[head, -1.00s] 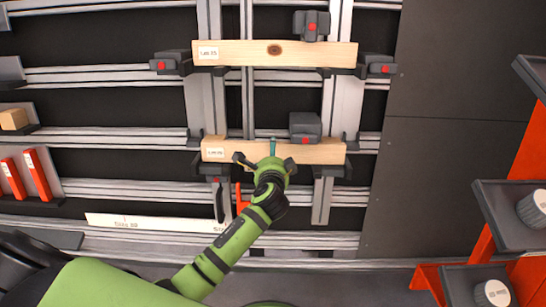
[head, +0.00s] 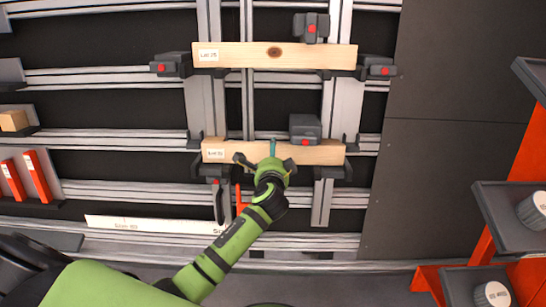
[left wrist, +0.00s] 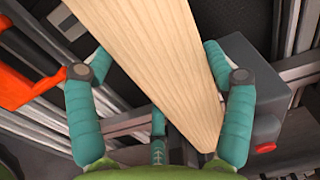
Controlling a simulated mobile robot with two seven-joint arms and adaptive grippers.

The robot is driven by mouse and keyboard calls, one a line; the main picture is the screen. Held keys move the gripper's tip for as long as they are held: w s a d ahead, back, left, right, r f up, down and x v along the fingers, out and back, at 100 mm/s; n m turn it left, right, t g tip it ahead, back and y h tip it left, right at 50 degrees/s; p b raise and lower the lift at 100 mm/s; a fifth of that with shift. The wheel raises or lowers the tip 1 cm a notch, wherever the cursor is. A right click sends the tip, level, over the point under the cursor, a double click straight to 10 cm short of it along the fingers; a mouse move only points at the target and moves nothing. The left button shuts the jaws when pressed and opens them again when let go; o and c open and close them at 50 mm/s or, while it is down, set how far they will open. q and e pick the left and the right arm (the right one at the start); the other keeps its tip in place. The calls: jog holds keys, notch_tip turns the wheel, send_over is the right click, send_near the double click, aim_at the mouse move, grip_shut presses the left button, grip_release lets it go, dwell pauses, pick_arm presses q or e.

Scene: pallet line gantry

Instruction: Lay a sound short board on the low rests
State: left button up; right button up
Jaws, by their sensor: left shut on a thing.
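A short light wood board (head: 318,155) with a white label at its left end lies level across the low rests (head: 334,170) in the head view. My left gripper (head: 264,162) is at the middle of this board, shut on it. In the left wrist view the board (left wrist: 160,60) runs between the teal fingers of my left gripper (left wrist: 160,90). A second board (head: 310,55), with a label and a dark knot, lies on the upper rests (head: 340,72). My right gripper is not in view.
A grey clamp block with a red button (head: 305,127) stands at the low board, right of my gripper. Similar clamps (head: 168,65) flank the upper board. A long pale strip (head: 150,223) lies lower left. An orange rack with dark shelves (head: 510,215) stands at the right.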

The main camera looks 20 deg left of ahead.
pick_arm(q)
jog(key=shift+s+f, duration=0.1)
jog(key=shift+f, duration=0.15)
dwell(0.3)
jog(key=o, duration=1.2)
jog(key=v, duration=1.2)
